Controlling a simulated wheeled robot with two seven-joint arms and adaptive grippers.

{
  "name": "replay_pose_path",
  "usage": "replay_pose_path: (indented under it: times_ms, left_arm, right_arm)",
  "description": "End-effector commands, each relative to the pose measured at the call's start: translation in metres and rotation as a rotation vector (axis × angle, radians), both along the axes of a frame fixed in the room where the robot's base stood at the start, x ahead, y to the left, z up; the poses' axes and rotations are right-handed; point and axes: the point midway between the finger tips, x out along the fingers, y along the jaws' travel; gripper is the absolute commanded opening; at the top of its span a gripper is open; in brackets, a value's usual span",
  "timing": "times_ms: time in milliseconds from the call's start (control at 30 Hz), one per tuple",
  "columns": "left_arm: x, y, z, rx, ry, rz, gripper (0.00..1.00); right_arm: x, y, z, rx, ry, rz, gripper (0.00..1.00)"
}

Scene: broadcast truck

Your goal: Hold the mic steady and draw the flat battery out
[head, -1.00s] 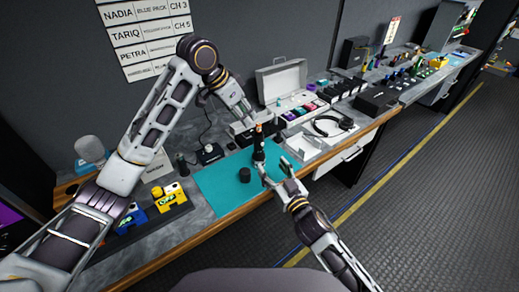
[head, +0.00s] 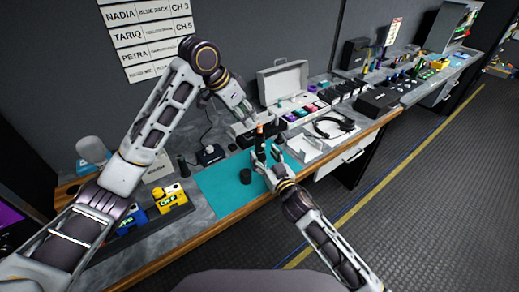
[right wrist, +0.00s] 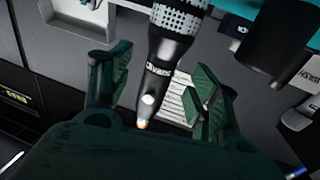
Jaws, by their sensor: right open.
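A dark handheld mic (head: 259,143) with a small orange end at the top stands upright over the teal mat. My right gripper (head: 267,158) is open at the mic's lower right in the head view. In the right wrist view its green fingers (right wrist: 158,68) lie on either side of the mic, with visible gaps.
A black cup (head: 245,176) stands on the teal mat (head: 222,187). Blue and yellow packs (head: 170,198) are at the left. A white tray (head: 304,147), a headset (head: 333,127) and an open case (head: 283,82) lie to the right. The mat's front left is clear.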

Motion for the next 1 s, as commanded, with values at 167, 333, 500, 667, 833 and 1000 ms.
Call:
replay_pose_path:
  times_ms: [167,333,500,667,833,1000]
  left_arm:
    - [0.000,0.000,0.000,0.000,0.000,0.000,0.36]
    - [0.000,0.000,0.000,0.000,0.000,0.000,0.36]
    - [0.000,0.000,0.000,0.000,0.000,0.000,0.36]
    - [0.000,0.000,0.000,0.000,0.000,0.000,0.36]
    - [0.000,0.000,0.000,0.000,0.000,0.000,0.36]
    - [0.000,0.000,0.000,0.000,0.000,0.000,0.36]
  right_arm:
    - [0.013,0.007,0.000,-0.001,0.000,0.001,0.61]
    - [0.026,0.012,0.000,-0.001,0.000,0.000,0.61]
    - [0.035,0.016,0.000,-0.002,-0.001,0.000,0.61]
    - [0.039,0.018,0.000,-0.001,0.000,0.000,0.61]
    - [0.039,0.019,0.000,-0.001,0.000,0.001,0.61]
    - [0.039,0.019,0.000,-0.001,0.000,0.001,0.59]
